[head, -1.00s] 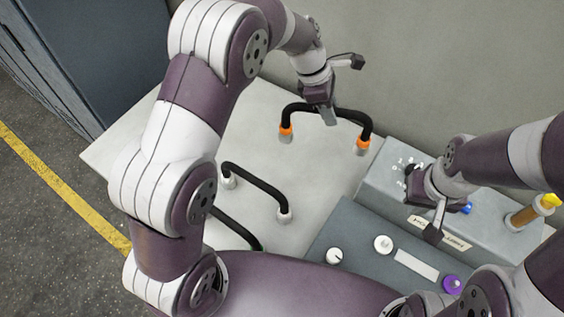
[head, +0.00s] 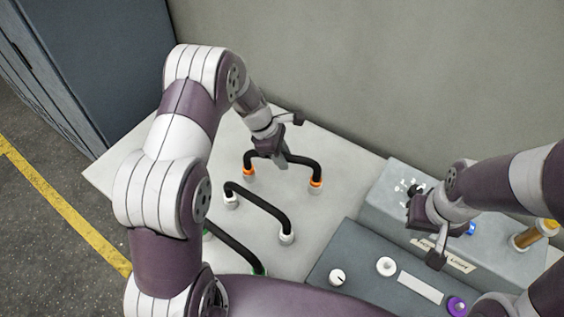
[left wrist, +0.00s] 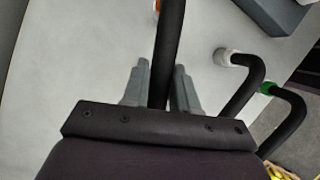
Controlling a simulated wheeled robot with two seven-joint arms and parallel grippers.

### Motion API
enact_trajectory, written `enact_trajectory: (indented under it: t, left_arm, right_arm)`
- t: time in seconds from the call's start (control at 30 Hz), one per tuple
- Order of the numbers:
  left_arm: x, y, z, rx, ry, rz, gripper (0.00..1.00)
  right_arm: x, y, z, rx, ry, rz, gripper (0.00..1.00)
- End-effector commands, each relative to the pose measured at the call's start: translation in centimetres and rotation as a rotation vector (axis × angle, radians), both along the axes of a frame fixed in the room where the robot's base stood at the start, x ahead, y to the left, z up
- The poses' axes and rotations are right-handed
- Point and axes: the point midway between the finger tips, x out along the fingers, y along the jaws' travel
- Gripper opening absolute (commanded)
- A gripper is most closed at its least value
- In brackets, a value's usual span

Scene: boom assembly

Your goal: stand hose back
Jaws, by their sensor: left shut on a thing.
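A black hose with orange ends (head: 304,161) stands as an arch near the back of the pale table. My left gripper (head: 283,160) is shut on its top bar. In the left wrist view the hose (left wrist: 167,50) runs between the two grey fingers (left wrist: 160,88), with an orange end at the top edge. Whether its ends touch the table I cannot tell. A black hose with white ends (head: 258,207) stands in front of it. A green-ended hose (head: 232,246) is nearer, partly hidden by my left arm. My right gripper (head: 417,208) is over the grey box; its finger gap is unclear.
The grey box (head: 384,207) at right carries a black knob and a blue part. A darker panel (head: 345,248) in front has white knobs and a purple knob (head: 456,306). The wall rises behind the table. Bare tabletop (head: 335,153) lies right of the orange-ended hose.

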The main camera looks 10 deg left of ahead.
Motion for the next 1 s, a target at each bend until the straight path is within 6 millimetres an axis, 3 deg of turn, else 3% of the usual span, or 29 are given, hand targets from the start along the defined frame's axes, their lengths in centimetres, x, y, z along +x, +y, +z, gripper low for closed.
enact_trajectory:
  t: [0.23,0.57,0.6,0.67,1.0]
  left_arm:
    - [-0.1,0.1,-3.7,0.0,0.004,0.001,0.0]
    - [0.0,0.1,-4.3,0.0,0.0,0.001,0.0]
    - [-0.1,0.1,-4.4,0.0,0.002,0.0,0.31]
    - [-0.1,0.1,-4.3,0.0,0.002,0.0,0.51]
    - [0.0,0.1,-3.8,0.0,0.001,0.001,0.54]
  right_arm:
    - [0.0,0.0,1.5,0.0,0.0,0.0,0.0]
    - [0.0,0.0,1.1,0.0,0.0,0.0,0.0]
    - [0.0,0.0,1.0,0.0,0.0,0.0,0.0]
    - [0.0,0.0,1.1,0.0,0.0,0.0,0.0]
    - [0.0,0.0,1.4,0.0,0.0,0.0,0.0]
